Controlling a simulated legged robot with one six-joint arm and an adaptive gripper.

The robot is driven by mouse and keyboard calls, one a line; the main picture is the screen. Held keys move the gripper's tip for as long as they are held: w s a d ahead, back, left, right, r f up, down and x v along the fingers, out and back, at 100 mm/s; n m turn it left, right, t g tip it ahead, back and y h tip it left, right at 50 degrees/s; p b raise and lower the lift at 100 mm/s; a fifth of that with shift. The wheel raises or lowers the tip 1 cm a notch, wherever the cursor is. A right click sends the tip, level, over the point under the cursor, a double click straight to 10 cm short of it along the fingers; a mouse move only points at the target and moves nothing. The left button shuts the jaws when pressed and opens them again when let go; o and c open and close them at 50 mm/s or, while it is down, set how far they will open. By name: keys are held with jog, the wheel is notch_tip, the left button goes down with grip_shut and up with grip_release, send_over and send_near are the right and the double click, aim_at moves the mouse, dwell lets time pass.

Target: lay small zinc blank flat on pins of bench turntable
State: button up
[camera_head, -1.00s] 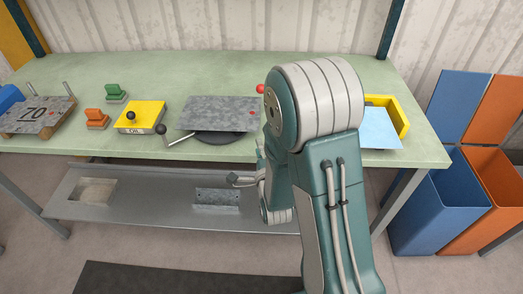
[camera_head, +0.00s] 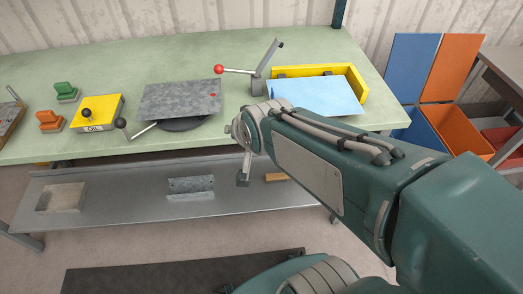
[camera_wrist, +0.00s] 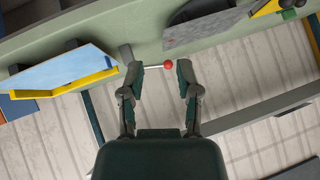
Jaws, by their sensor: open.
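A mottled grey zinc blank (camera_head: 182,100) with a small red dot lies over the dark round bench turntable (camera_head: 184,125). The blank looks about level and overhangs the disc; the pins are hidden beneath it. The blank also shows at the top right of the wrist view (camera_wrist: 205,28). My gripper (camera_wrist: 158,74) is open, with nothing between its fingers. In the head view my arm hides most of the gripper, which is near the bench's front edge, right of the turntable.
A red-knobbed lever (camera_head: 219,70) stands right of the blank; its knob shows beyond my fingers. A yellow tray (camera_head: 352,82) with a pale blue sheet (camera_head: 318,96) is farther right. A yellow oil box (camera_head: 97,113) and a black-knobbed handle (camera_head: 122,123) are left. A lower shelf (camera_head: 120,195) runs below.

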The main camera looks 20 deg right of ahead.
jog(key=s+r+n+g, duration=0.2)
jog(key=s+n+g, duration=0.1)
jog(key=s, duration=0.9)
jog(key=shift+d+r+n, duration=0.35)
jog(key=shift+r+n, duration=0.05)
jog(key=shift+n, duration=0.4)
